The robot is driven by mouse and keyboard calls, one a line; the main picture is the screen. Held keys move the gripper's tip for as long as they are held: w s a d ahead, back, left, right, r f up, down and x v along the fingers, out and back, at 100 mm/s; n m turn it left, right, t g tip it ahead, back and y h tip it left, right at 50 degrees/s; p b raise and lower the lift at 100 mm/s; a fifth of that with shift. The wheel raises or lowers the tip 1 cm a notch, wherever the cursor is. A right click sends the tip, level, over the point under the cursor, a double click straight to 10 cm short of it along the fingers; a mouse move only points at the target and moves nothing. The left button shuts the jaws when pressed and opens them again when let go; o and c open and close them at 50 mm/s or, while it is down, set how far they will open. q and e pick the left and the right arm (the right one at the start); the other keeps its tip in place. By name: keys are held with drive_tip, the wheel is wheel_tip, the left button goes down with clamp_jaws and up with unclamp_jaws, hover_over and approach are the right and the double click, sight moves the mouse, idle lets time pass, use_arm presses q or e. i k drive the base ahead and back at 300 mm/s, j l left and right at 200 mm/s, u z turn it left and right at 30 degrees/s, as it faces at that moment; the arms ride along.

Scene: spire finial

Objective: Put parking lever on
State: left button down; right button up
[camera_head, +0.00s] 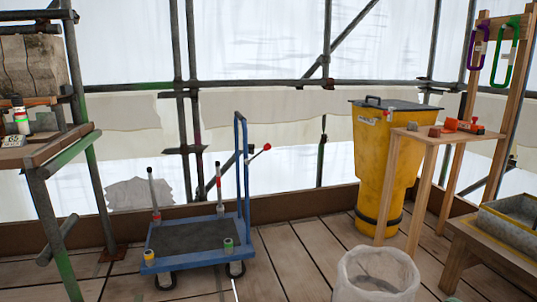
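A blue platform trolley (190,238) with a dark deck stands on the plank floor left of the middle. Its upright blue push handle (239,160) is at the right side. A thin lever with a red knob (267,147) sticks out up and to the right from beside the handle; it looks like the parking lever. Its lower end is too small to make out. Neither of my grippers is in view.
A yellow bin (382,160) and a wooden stand (440,135) with small red and grey items are at the right. A white-lined bucket (375,275) stands at front. Scaffold tubes rise at left. Floor between trolley and bucket is mostly clear.

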sight(267, 147)
drive_tip(key=i+l, duration=0.55)
drive_tip(key=l, duration=0.15)
drive_tip(key=i+l, duration=1.15)
drive_tip(key=l, duration=0.25)
